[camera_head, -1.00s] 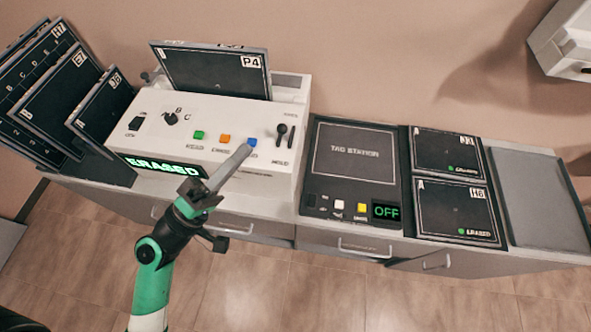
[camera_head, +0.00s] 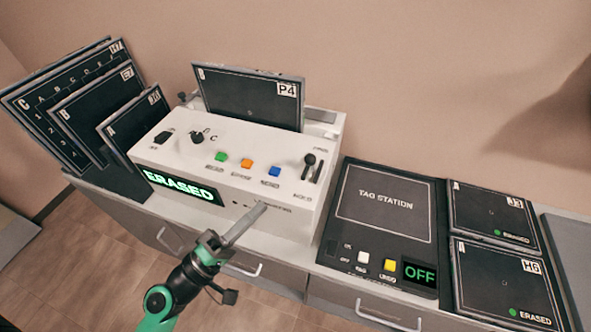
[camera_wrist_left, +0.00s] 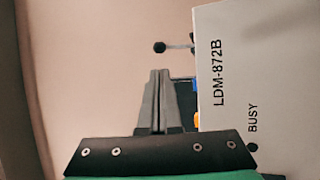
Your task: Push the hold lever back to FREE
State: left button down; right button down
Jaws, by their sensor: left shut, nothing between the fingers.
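The hold lever (camera_head: 309,160) is a black-knobbed stick at the right end of the white machine's top panel (camera_head: 180,145). Its foot appears nearer the lower label, which looks like HOLD; the upper label is too small to read surely. A black-knobbed rod, seemingly this lever, also shows beyond my fingertips in the left wrist view (camera_wrist_left: 160,47). My left gripper (camera_head: 262,207) is shut and empty, in front of the machine's front face and below the blue button (camera_head: 275,171), apart from the lever. My right gripper is not in view.
Green (camera_head: 221,157) and orange (camera_head: 246,163) buttons sit left of the blue one. The display (camera_head: 180,187) reads ERASED. A P4 plate (camera_head: 248,97) stands in the machine's back. The tag station (camera_head: 385,205), showing OFF, lies to the right. Dark plates (camera_head: 75,105) stand at left.

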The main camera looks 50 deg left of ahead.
aim_at(306, 163)
pick_arm(q)
jog(key=p+x, duration=0.2)
jog(key=x, duration=0.3)
jog(key=p+x, duration=0.2)
jog(key=x, duration=0.3)
jog(key=shift+w+r, duration=0.25)
jog(key=shift+r, duration=0.05)
jog(key=shift+w, duration=0.6)
jog(key=shift+r, duration=0.1)
